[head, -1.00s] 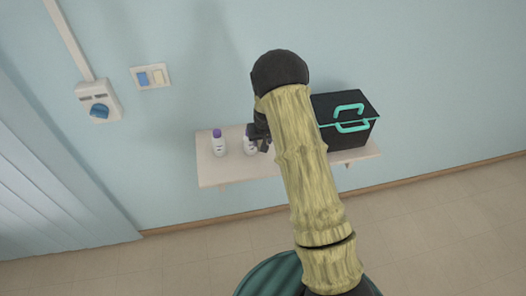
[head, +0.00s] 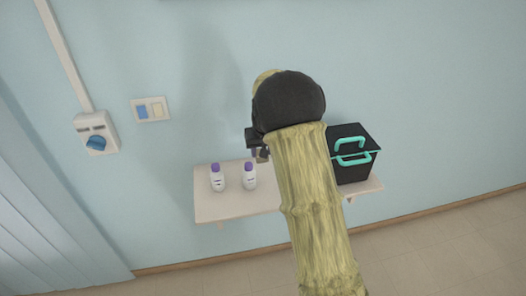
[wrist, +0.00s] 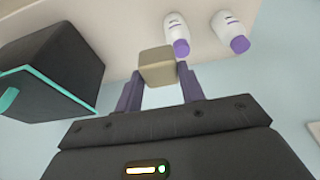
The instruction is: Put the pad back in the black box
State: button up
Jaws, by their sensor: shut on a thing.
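The pad is a small beige block (wrist: 157,66), held between the purple fingers of my gripper (wrist: 159,80) in the wrist view. In the head view my gripper (head: 260,153) is partly hidden by my arm, above the shelf between the bottles and the box. The black box (head: 353,165) stands on the right of the shelf, with teal handles, and its lid looks shut. It also shows at the left of the wrist view (wrist: 55,65), apart from the pad. My arm covers the box's left edge in the head view.
Two white bottles with purple caps (head: 217,178) (head: 249,176) stand on the left of the pale shelf (head: 230,207). The shelf is fixed to a blue wall. A switch plate (head: 151,109) and a socket (head: 95,133) are on the wall at left.

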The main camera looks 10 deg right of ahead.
jog(key=s+f, duration=1.5)
jog(key=f, duration=0.3)
jog(key=shift+d, duration=0.1)
